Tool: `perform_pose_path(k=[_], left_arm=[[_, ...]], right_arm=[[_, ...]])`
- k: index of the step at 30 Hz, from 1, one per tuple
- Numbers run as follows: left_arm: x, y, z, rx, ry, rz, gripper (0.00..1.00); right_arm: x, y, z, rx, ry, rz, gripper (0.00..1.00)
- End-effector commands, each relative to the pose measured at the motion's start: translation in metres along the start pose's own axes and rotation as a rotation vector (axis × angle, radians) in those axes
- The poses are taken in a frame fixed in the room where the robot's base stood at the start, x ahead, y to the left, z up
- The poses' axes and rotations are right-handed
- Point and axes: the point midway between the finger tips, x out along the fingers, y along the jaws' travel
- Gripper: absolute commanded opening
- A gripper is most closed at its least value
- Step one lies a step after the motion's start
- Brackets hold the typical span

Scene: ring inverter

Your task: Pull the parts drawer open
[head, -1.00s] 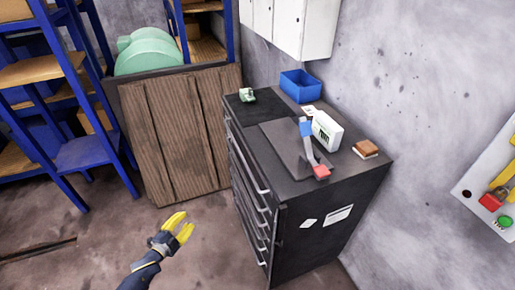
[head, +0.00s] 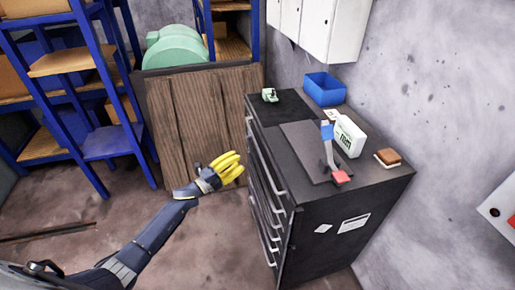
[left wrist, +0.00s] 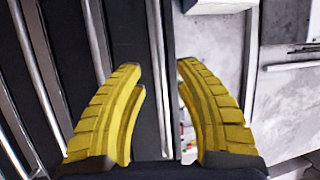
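The dark drawer cabinet (head: 330,240) stands right of centre in the head view. Several drawers with long pale handles (head: 279,190) fill its left-facing front, and they look shut. I cannot tell which is the parts drawer. My left gripper (head: 239,166), with yellow fingers, is just left of the drawer fronts and looks apart from them. In the left wrist view the gripper (left wrist: 160,68) is open, with a clear gap between its fingertips. A pale handle bar (left wrist: 156,50) runs upright in line with that gap. My right gripper is not in view.
On the cabinet top are a blue bin (head: 324,90), a white box (head: 349,136), a red-and-blue lever-like item (head: 328,150) and a brown block (head: 387,156). A wooden panel (head: 190,125) stands behind my gripper. Blue shelving (head: 105,142) is at left. The floor before the cabinet is clear.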

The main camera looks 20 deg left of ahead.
Motion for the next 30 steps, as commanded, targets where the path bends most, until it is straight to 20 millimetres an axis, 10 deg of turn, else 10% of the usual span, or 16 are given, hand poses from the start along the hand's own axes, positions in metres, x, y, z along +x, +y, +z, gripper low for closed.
perform_pose_path(k=[15,30], left_arm=[[0.085,0.000,0.000,0.000,-0.001,0.000,0.33],[0.105,0.001,0.000,-0.001,-0.001,0.002,0.33]], right_arm=[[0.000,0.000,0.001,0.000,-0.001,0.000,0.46],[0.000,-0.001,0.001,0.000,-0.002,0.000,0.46]])
